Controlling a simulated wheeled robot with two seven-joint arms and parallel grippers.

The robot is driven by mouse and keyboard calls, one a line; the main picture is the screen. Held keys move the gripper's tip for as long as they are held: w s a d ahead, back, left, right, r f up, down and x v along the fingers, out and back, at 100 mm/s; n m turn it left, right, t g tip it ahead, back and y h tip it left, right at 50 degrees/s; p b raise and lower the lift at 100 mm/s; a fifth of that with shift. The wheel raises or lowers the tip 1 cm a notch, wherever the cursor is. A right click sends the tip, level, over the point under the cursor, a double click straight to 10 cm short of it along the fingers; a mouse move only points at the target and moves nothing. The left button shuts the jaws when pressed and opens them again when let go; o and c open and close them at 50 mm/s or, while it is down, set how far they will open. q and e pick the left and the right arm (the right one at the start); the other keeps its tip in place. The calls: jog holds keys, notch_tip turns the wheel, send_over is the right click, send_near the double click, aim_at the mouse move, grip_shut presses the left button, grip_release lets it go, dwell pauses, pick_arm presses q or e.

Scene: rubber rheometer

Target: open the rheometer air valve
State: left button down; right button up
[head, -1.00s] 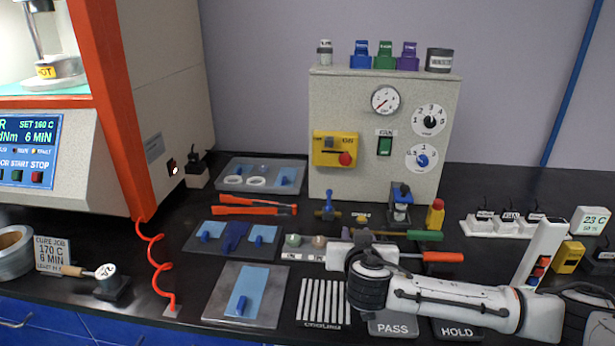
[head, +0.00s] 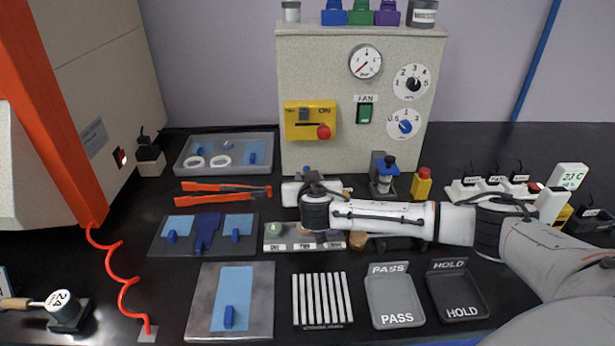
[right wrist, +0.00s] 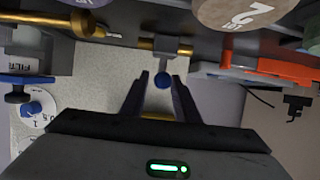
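The air valve is a small brass and grey fitting with a blue handle. In the right wrist view the valve (right wrist: 166,48) has its blue handle end (right wrist: 163,81) between my fingertips, with gaps on both sides. In the head view my white right gripper (head: 312,190) is over the valve and hides most of it; a bit of blue handle (head: 306,170) shows behind. My right gripper is open in the wrist view (right wrist: 161,77), with nothing held. My left gripper is not in view.
The grey control panel (head: 300,80) stands behind the valve. A blue-topped filter unit (head: 384,176) and yellow-red button (head: 422,183) are to its right. Orange-handled tools (head: 222,192) lie left. A sample strip (head: 290,244) and the PASS tray (head: 394,300) are in front.

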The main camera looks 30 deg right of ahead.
jog(key=shift+w+d+f, duration=0.1)
jog(key=shift+w+d, duration=0.1)
jog(key=shift+w, duration=0.15)
jog(key=shift+w+d+f, duration=0.1)
jog(key=shift+w, duration=0.05)
grip_shut()
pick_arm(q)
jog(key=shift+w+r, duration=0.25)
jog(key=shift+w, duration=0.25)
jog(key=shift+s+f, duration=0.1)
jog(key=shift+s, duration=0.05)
